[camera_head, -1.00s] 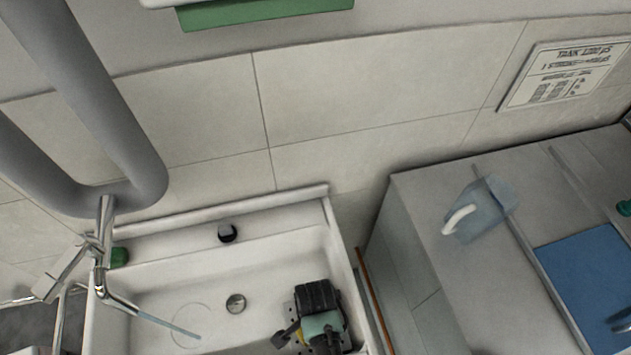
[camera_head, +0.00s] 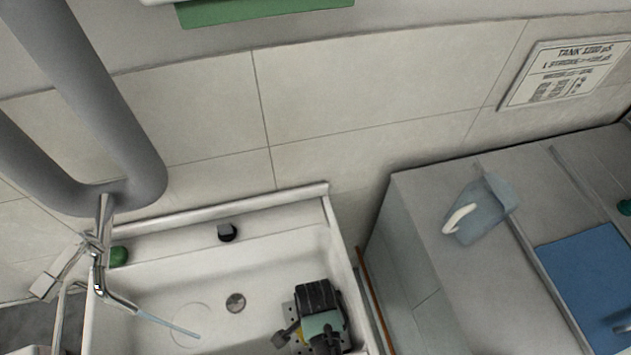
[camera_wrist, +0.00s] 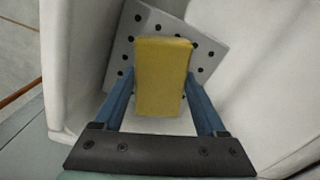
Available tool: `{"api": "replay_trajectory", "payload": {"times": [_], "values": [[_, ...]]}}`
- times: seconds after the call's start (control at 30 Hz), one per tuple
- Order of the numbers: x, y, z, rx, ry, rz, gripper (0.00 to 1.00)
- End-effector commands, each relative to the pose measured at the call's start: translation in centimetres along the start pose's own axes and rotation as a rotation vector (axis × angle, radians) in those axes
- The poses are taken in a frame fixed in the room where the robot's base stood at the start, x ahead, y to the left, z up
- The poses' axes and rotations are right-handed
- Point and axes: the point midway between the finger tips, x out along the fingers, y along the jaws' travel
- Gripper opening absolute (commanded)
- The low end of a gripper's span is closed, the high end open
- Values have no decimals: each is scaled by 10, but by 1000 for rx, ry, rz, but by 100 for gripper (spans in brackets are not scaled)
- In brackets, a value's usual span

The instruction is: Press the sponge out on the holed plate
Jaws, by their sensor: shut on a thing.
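A yellow sponge (camera_wrist: 162,75) is between the two blue fingers of my gripper (camera_wrist: 160,95) in the wrist view. The gripper is shut on it. The grey holed plate (camera_wrist: 205,38) lies under and beyond the sponge, with several dark holes showing around it. I cannot tell whether the sponge touches the plate. In the head view my gripper (camera_head: 296,334) is over the right part of the white sink, and only a bit of the holed plate (camera_head: 290,310) shows beside it. The sponge is mostly hidden there by my wrist.
The white sink (camera_head: 270,270) has a drain (camera_head: 236,302) left of my gripper and a tap (camera_head: 150,318) with water running at left. Its right wall is close to my gripper. A grey counter (camera_head: 420,220) at right holds a clear jug (camera_head: 482,212) and a blue mat (camera_head: 590,275).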

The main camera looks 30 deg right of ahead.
Motion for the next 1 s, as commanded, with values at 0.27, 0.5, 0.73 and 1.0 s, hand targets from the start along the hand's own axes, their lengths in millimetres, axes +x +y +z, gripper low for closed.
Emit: {"api": "replay_trajectory", "payload": {"times": [0.27,0.5,0.73,1.0], "values": [[4,0,0,0,0,0,29],[7,0,0,0,0,0,29],[10,0,0,0,0,0,29],[13,0,0,0,0,0,29]]}}
